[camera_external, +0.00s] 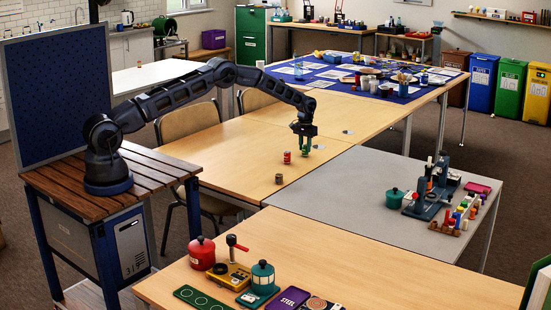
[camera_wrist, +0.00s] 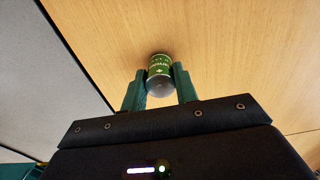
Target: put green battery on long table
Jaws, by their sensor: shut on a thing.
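The green battery (camera_wrist: 159,66), a short cylinder with a dark green label and a grey end, is between the fingers of my gripper (camera_wrist: 160,85) in the wrist view. My gripper (camera_external: 304,146) is shut on it. In the external view the fingers point down at the light wooden tabletop (camera_external: 240,150), and the battery (camera_external: 305,153) shows small at their tips. I cannot tell whether its base touches the wood. Which of the joined tables is the long table is not marked.
A red cylinder (camera_external: 287,157) and a small brown one (camera_external: 279,179) stand on the wood close to my gripper. A grey table (camera_external: 345,195) to the right holds a green pot (camera_external: 394,198) and a rack of coloured pieces. The front wooden table (camera_external: 370,270) is partly clear.

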